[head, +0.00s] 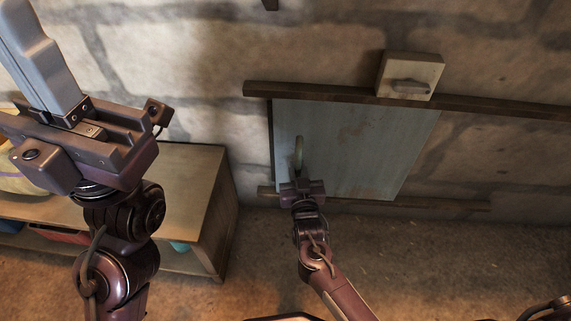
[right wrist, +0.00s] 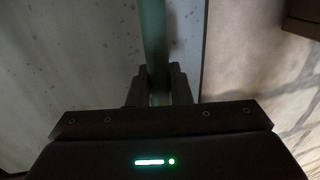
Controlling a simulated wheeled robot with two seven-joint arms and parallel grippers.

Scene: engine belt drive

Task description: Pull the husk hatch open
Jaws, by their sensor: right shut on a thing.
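The husk hatch (head: 365,140) is a flat grey-blue panel with rusty marks, set against the stone wall between two wooden rails. A green upright bar handle (head: 298,150) is near its left edge; it also shows in the right wrist view (right wrist: 153,35). My right gripper (head: 301,180) is shut on the lower part of this handle, with a finger on each side of the bar in the right wrist view (right wrist: 158,85). My left gripper (head: 38,55) is raised at the upper left, far from the hatch; its finger gap cannot be made out.
The upper rail (head: 500,107) runs on well right of the panel; the lower rail (head: 450,206) also extends right. A pale block with a latch (head: 410,77) is above the upper rail. A wooden shelf unit (head: 190,190) stands left of the hatch. Floor below is clear.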

